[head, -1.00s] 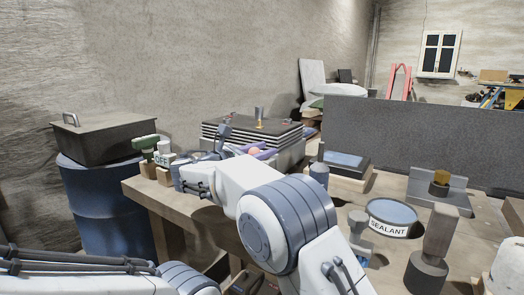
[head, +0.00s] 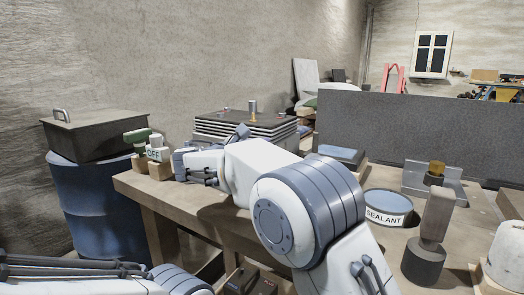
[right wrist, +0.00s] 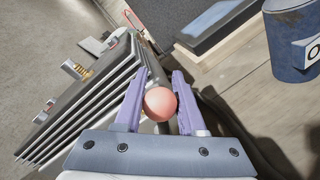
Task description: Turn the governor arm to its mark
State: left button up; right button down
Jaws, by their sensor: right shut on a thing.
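The governor is a dark block of stacked plates (head: 243,135) at the back of the bench, with small metal posts and a brass-coloured spring on top. It also fills the left of the right wrist view (right wrist: 85,112). A pink ball knob (right wrist: 160,104), with a grey rod behind it, sits between the purple fingers of my right gripper (right wrist: 158,98), which is shut on it. In the head view my right forearm hides the knob and fingers. I cannot make out a mark. My left gripper is out of view; only its arm shows, lower left.
A sealant can (head: 387,209) and a dark cylinder with a grey post (head: 426,258) stand on the right. A blue-topped tray (head: 341,156) sits behind my right arm. A blue barrel (head: 92,205) carries a lidded box (head: 92,135) at left. A grey panel (head: 410,138) closes the back.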

jog(key=shift+s+f+m, duration=0.15)
jog(key=shift+f+m, duration=0.15)
jog(key=shift+f, duration=0.05)
dwell(0.3)
jog(key=c, duration=0.5)
grip_release()
jog(key=shift+d, duration=0.1)
jog(key=shift+r, duration=0.1)
jog(key=p+v, duration=0.2)
jog(key=v, duration=0.7)
jog(key=shift+s+a+r, duration=0.1)
jog(key=shift+s+a, duration=0.4)
jog(key=shift+s, duration=0.05)
